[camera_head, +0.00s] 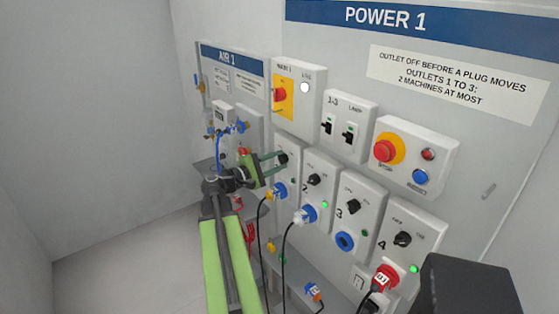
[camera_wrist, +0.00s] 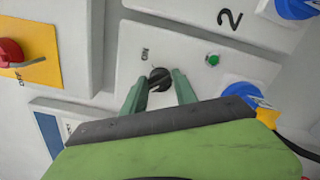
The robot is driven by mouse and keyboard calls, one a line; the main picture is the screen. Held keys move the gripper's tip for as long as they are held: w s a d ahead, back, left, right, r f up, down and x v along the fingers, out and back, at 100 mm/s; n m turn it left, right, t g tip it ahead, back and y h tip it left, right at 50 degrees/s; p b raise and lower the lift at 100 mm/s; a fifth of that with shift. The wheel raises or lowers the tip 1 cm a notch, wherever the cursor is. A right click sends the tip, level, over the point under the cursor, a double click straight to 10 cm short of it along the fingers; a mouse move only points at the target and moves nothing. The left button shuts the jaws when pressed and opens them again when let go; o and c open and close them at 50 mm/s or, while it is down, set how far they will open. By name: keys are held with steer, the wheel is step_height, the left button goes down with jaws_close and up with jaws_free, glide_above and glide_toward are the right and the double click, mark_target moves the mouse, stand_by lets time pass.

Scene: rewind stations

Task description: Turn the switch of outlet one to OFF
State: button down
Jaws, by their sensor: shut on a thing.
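The switch of outlet one is a black rotary knob (camera_wrist: 159,78) on a light grey panel (camera_wrist: 190,40). My gripper (camera_head: 281,158) reaches it from the left in the head view, its two green fingers either side of the knob. In the wrist view my gripper (camera_wrist: 160,83) is shut on the knob. An ON label (camera_wrist: 145,54) shows beside the knob; I cannot read the OFF mark. A yellow plug (camera_head: 270,195) sits in the blue socket (camera_head: 280,190) below the knob.
Outlets two (camera_head: 318,180), three (camera_head: 360,215) and four (camera_head: 412,240) stand to the right. A red main switch (camera_head: 279,95) and an emergency stop (camera_head: 385,150) are above. Cables (camera_head: 284,260) hang below. Open floor (camera_head: 120,260) lies to the left.

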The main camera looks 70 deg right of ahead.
steer(key=shift+f, duration=0.15)
steer(key=c, duration=1)
jaws_free()
steer(key=shift+w, duration=0.1)
steer(key=v, duration=1.7)
steer(key=shift+a, duration=0.2)
